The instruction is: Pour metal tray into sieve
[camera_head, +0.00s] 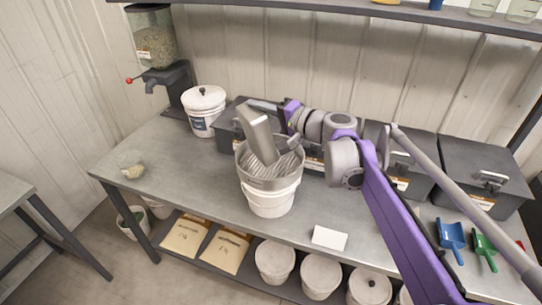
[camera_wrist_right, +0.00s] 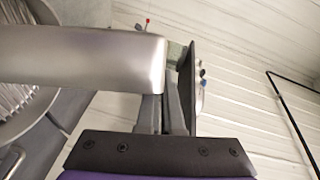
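The metal tray (camera_head: 262,140) is steeply tilted, its lower end reaching into the sieve (camera_head: 272,182). The sieve is a round metal ring with a slatted inside, sitting on a white bucket (camera_head: 270,203). My right gripper (camera_head: 258,104) comes in from the right and is shut on the tray's upper end. In the right wrist view the tray (camera_wrist_right: 80,58) runs left from the fingers (camera_wrist_right: 177,80) over the sieve's slats (camera_wrist_right: 15,100). I cannot see any seeds falling, and the tray's inside is hidden. My left gripper is not in view.
A seed dispenser (camera_head: 155,50) with a red-knobbed lever and a lidded white bucket (camera_head: 204,110) stand at the back left. Dark lidded boxes (camera_head: 485,165) line the wall.

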